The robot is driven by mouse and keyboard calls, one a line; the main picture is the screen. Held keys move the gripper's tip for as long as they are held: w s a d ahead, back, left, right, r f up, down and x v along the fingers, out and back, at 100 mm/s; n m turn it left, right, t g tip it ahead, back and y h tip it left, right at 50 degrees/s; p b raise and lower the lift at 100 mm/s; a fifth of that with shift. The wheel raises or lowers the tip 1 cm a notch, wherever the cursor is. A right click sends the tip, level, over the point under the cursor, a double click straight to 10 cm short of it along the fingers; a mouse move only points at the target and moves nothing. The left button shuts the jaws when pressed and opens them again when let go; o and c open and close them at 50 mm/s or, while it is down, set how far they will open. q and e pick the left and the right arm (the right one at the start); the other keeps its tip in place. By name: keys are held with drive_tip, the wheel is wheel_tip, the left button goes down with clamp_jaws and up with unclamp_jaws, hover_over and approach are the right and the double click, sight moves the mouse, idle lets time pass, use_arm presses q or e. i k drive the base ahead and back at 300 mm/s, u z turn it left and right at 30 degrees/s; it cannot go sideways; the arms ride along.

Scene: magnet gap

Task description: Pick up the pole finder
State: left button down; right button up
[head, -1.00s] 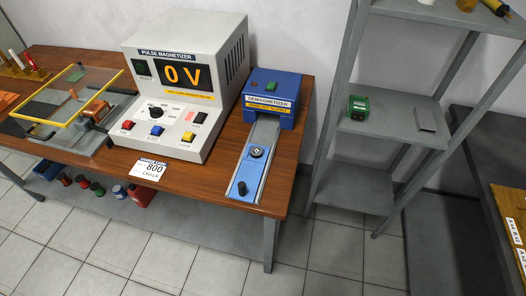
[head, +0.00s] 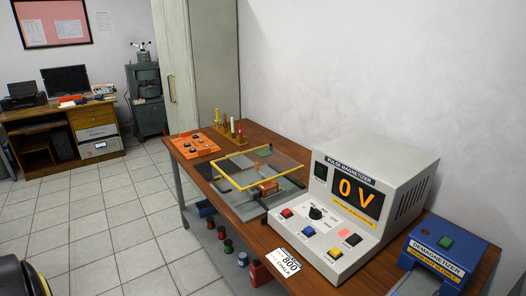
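I cannot tell for sure which object is the pole finder. Neither of my grippers is in view.
A pulse magnetizer (head: 375,185) reading 0 V stands on the bench. A blue demagnetizer (head: 441,250) is at its right. A yellow-framed clear guard (head: 222,178) and an orange tray (head: 197,146) lie farther left. Open tiled floor (head: 110,215) spreads left toward a desk (head: 65,128).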

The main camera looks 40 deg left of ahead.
sight(218, 120)
drive_tip(key=u, duration=2.75)
drive_tip(key=i, duration=6.45)
drive_tip(key=z, duration=1.95)
